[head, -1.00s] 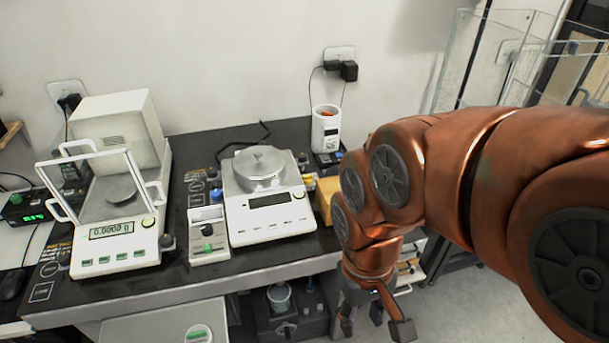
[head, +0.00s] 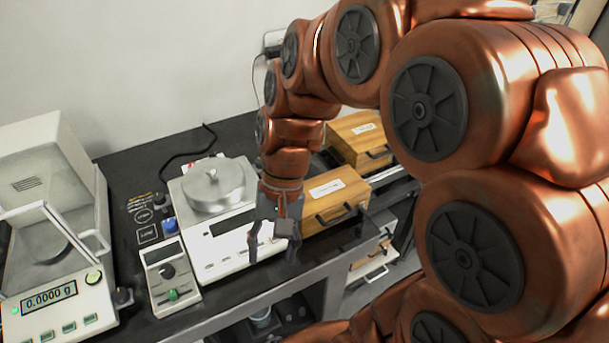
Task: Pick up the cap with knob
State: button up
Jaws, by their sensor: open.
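The cap with knob (head: 213,187) is a round grey metal lid with a small knob on top. It sits on the middle weighing scale (head: 234,222), towards the back. My gripper (head: 272,252) points down with its fingers apart and empty. In the picture it is in front and to the right of the cap, over the scale's front right corner, and not touching the cap. Its exact height above the table cannot be told.
An analytical balance (head: 54,291) with a raised glass frame stands at the left. A small control box (head: 170,280) stands beside the scale. Wooden drawer boxes (head: 336,202) stand to the right, close behind my gripper.

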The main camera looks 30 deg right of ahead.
jog(key=w+d+m+t+y, duration=0.15)
jog(key=w+m+y, duration=0.3)
jog(key=w, duration=0.55)
jog(key=m+t+y+b, duration=0.1)
jog(key=m+t+y, duration=0.2)
jog(key=m+t, duration=1)
send_over(313, 171)
jog(key=s+f+v, duration=0.1)
jog(key=v, duration=0.4)
notch_tip(313, 171, down, 8)
jog(key=m+g, duration=0.3)
jog(key=shift+g, duration=0.25)
jog(key=f, duration=0.4)
jog(key=f+p, duration=0.1)
jog(key=f, duration=0.2)
jog(key=shift+w+a+f, duration=0.1)
jog(key=shift+w+a, duration=0.1)
jog(key=shift+a, duration=0.05)
jog(key=shift+x, duration=0.8)
jog(key=p+x, duration=0.2)
jog(key=x, duration=0.4)
